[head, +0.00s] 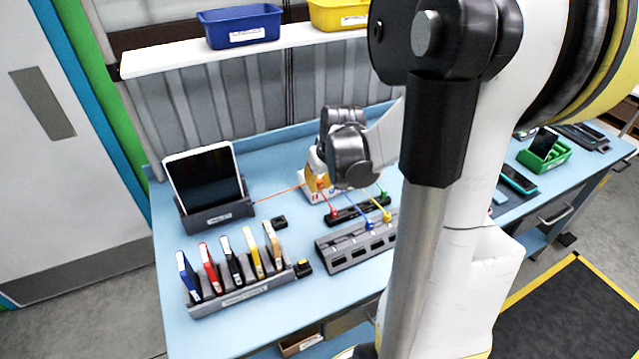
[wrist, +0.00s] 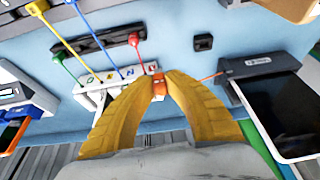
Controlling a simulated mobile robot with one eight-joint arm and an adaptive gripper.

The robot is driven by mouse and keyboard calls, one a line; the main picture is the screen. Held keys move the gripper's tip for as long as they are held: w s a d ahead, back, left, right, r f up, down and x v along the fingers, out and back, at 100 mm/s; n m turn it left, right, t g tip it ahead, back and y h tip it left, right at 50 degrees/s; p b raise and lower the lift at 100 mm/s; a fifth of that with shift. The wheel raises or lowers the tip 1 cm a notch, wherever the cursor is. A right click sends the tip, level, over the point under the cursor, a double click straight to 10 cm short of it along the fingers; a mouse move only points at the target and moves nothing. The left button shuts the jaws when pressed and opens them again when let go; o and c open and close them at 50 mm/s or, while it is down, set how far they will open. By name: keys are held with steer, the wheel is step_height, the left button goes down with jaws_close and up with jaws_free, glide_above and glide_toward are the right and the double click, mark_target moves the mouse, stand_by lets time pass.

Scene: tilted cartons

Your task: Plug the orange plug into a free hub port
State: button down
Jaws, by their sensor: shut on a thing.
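The orange plug (wrist: 160,86) is between my fingertips in the wrist view, just beside a white box (wrist: 110,84) with coloured marks; I cannot tell whether they touch. My gripper (wrist: 159,78) is shut on this plug. In the head view my gripper (head: 314,172) is at the white box (head: 311,194), partly covering it. A thin orange cable (head: 280,194) runs left from it toward the tablet stand. A grey block with a row of openings (head: 345,258), seemingly the hub, stands nearer; blue (head: 371,225) and yellow (head: 387,216) plugs sit at its back edge.
A black strip (head: 347,213) with a red plug (head: 334,211) lies between box and block. Coloured cables cross this gap. A tablet in a stand (head: 217,216) is at left, a slotted rack (head: 243,293) in front. My arm hides the block's right end.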

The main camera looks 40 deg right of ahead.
mark_target(321, 191)
steer(key=shift+r+p, duration=1.2)
steer(key=shift+r, duration=0.35)
steer(key=shift+f, duration=0.2)
steer(key=shift+f+b, duration=3.1)
steer(key=shift+f, duration=0.2)
steer(key=shift+s+a+p, duration=0.25)
steer(key=shift+s+a, duration=0.5)
steer(key=shift+s, duration=0.8)
steer(key=shift+s+a+p, duration=0.3)
steer(key=shift+s+a, duration=0.4)
steer(key=shift+s, duration=0.9)
steer(key=shift+s+a+p, duration=0.25)
steer(key=shift+s+a, duration=0.5)
steer(key=shift+s, duration=0.8)
